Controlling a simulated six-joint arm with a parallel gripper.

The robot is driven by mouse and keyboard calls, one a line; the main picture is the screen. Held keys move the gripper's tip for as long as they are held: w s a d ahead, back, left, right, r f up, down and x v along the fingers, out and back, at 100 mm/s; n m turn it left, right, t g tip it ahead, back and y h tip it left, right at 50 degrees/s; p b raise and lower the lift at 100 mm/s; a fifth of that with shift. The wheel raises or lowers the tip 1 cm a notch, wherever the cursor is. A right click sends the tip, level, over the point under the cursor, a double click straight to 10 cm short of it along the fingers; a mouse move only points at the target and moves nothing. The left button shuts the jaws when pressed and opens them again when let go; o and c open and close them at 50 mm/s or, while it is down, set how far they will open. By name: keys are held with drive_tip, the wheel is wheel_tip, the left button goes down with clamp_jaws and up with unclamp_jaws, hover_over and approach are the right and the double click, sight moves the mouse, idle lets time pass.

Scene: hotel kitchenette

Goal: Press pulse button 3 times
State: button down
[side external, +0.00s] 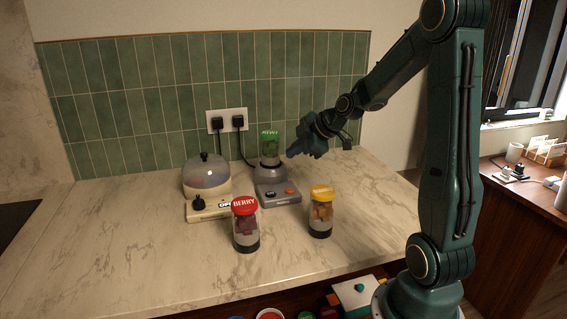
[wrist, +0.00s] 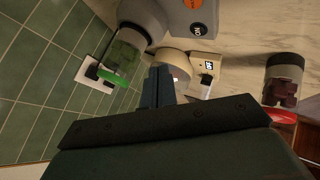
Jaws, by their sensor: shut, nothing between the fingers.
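A grey blender base (side external: 277,197) stands on the counter in the side view, with a green-lidded cup (side external: 270,145) upright on top. On its sloped front are an orange button (side external: 290,191) and a black part with white marks (side external: 270,195); I cannot read which is labelled pulse. The wrist view shows the orange button (wrist: 194,4) at the top edge, partly cut off, and the black part (wrist: 198,30) below it. My gripper (side external: 292,153) is shut and empty, beside the cup and above the base, apart from the buttons. Its fingers (wrist: 157,86) show in the wrist view.
A cream cooker (side external: 208,180) with a domed lid stands left of the blender. A red-lidded berry jar (side external: 245,226) and a yellow-lidded jar (side external: 321,212) stand in front. Two plugs sit in a wall socket (side external: 227,121) behind. The counter's left and front are clear.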

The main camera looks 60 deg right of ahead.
sight(294, 191)
drive_tip(key=shift+f, duration=0.2)
drive_tip(key=shift+f, duration=4.2)
drive_tip(key=shift+f, duration=0.8)
drive_tip(key=shift+r, duration=0.8)
drive_tip(key=shift+r, duration=0.15)
drive_tip(key=shift+r, duration=2.35)
